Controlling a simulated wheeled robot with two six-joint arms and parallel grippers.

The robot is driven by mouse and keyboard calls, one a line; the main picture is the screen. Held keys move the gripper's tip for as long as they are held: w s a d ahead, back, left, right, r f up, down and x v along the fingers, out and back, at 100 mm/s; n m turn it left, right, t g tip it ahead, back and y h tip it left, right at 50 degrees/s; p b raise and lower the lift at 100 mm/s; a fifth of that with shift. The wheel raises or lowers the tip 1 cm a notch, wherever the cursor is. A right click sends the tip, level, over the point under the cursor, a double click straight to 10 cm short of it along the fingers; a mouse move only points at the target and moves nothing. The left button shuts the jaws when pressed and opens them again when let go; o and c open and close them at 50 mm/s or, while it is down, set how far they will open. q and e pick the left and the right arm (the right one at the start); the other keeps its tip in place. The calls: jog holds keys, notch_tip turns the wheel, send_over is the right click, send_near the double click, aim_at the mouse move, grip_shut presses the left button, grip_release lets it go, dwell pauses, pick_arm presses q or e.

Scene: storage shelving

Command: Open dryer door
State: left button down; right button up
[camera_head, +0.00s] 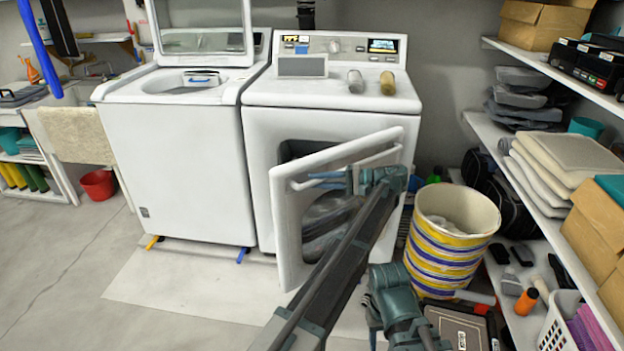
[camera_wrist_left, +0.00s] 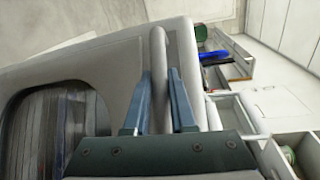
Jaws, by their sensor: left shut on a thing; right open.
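The white dryer (camera_head: 330,95) is the right-hand machine. Its door (camera_head: 288,225) stands part open, swung out towards me, with a dark opening behind its left part. My left gripper (camera_head: 330,180) is at the upper part of the door. In the left wrist view its blue fingers (camera_wrist_left: 158,100) are shut on the grey bar-like door handle (camera_wrist_left: 160,50), one finger on each side. The door (camera_wrist_left: 95,65) also fills the left of that view. My right gripper (camera_head: 388,305) is low in front of the dryer and open; its fingertips are hard to make out.
A white washer (camera_head: 180,160) with a raised lid stands left of the dryer. A striped basket (camera_head: 450,245) stands close to the right of the door. Loaded shelves (camera_head: 530,190) line the right wall. The floor (camera_head: 60,260) at the left is clear.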

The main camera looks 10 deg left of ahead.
pick_arm(q)
jog(key=shift+s+d, duration=0.35)
jog(key=shift+d, duration=0.35)
jog(key=c, duration=0.8)
grip_release()
jog(key=shift+o, duration=0.2)
jog(key=shift+g, duration=0.3)
